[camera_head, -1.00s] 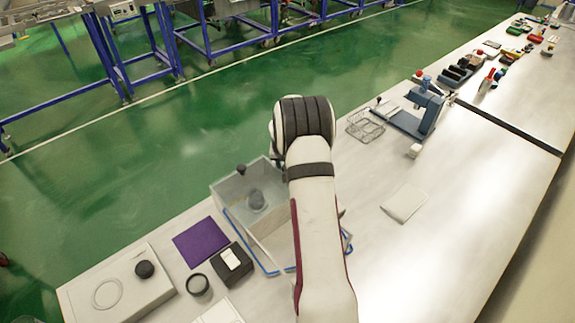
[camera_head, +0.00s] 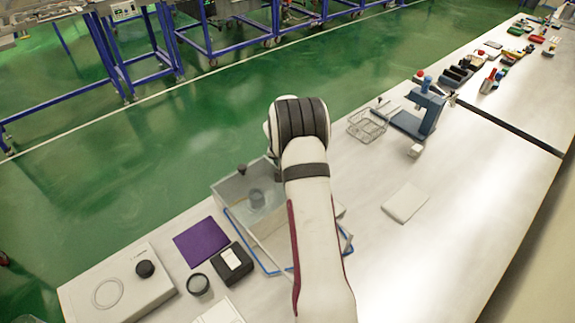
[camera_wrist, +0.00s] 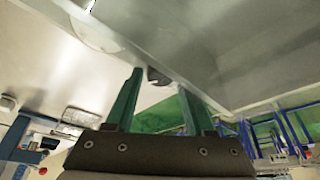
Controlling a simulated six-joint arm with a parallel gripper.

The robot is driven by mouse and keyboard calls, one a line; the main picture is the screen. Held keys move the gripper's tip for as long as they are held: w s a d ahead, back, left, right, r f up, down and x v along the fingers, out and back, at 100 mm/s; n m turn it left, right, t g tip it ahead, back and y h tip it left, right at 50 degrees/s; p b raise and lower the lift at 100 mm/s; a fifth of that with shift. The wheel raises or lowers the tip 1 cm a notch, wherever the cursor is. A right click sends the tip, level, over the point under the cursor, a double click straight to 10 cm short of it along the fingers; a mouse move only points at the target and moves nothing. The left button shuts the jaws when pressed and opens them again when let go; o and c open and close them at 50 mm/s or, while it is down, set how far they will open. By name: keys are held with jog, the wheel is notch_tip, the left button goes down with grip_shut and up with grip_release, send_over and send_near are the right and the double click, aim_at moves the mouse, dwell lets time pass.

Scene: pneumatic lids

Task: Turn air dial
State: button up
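A clear box (camera_head: 228,190) with blue lower edging stands on the bench, partly behind my arm. A small dark knob (camera_head: 242,169) shows at its top, and a dark round thing (camera_head: 257,198) shows through its walls. My gripper (camera_wrist: 160,82) has two green fingers standing apart, open. In the wrist view, a small dark knob-like part (camera_wrist: 157,76) shows between the fingertips, near a pale panel edge. I cannot tell whether the fingers touch it. My arm hides the gripper in the head view. Another black knob (camera_head: 145,269) sits on a white case. Which part is the air dial is unclear.
A purple mat (camera_head: 201,242), a black box with a white label (camera_head: 232,262) and a dark ring (camera_head: 198,284) lie left of my arm. A wire basket (camera_head: 366,126), a blue stand (camera_head: 420,117) and a white pad (camera_head: 405,203) are to the right. The front right bench is clear.

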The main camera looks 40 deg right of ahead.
jog(key=shift+o, duration=0.7)
